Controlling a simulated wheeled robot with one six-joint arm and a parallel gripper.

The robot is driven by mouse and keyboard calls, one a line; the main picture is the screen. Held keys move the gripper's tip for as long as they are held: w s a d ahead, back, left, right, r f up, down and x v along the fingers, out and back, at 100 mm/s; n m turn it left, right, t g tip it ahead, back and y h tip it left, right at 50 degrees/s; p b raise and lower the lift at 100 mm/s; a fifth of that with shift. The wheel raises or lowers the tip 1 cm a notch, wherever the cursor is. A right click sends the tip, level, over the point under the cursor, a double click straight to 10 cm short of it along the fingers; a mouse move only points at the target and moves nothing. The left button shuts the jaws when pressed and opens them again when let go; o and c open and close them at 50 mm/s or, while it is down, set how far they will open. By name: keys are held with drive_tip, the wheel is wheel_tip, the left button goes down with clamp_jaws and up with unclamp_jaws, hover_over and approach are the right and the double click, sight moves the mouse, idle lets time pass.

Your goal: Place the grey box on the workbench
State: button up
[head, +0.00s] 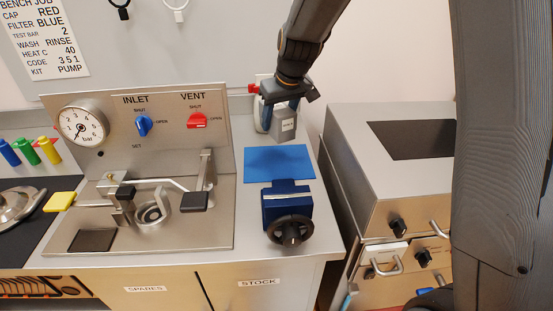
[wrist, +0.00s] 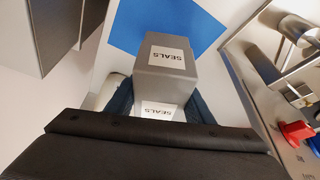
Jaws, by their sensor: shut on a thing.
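The grey box (head: 286,127) hangs below my gripper (head: 281,108) at the back right of the workbench (head: 240,225) in the head view. In the wrist view the grey box (wrist: 165,72) bears white labels reading SEALS and sits between the dark fingers of my gripper (wrist: 160,106). My gripper is shut on it. A flat blue mat (head: 279,163) lies on the bench just in front of the box; part of the mat (wrist: 185,20) shows beyond the box in the wrist view. I cannot tell whether the box touches the bench.
A blue vise (head: 287,203) with a dark handwheel stands in front of the mat. A white object (head: 262,115), partly hidden, is close behind the box. The INLET and VENT panel (head: 165,135) rises at left. A steel oven unit (head: 385,190) stands at right. The mat is bare.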

sight(286, 126)
wheel_tip(286, 126, down, 11)
drive_tip(key=shift+w+f+p, duration=0.1)
drive_tip(key=shift+p, duration=0.55)
drive_tip(key=shift+f, duration=0.15)
drive_tip(key=o, duration=1.2)
drive_tip(key=shift+d+r, duration=0.1)
drive_tip(key=shift+r, duration=0.2)
drive_tip(key=b+v, duration=0.2)
drive_tip(key=v, duration=0.9)
drive_tip(key=shift+s+r, duration=0.25)
drive_tip(key=shift+r, duration=0.05)
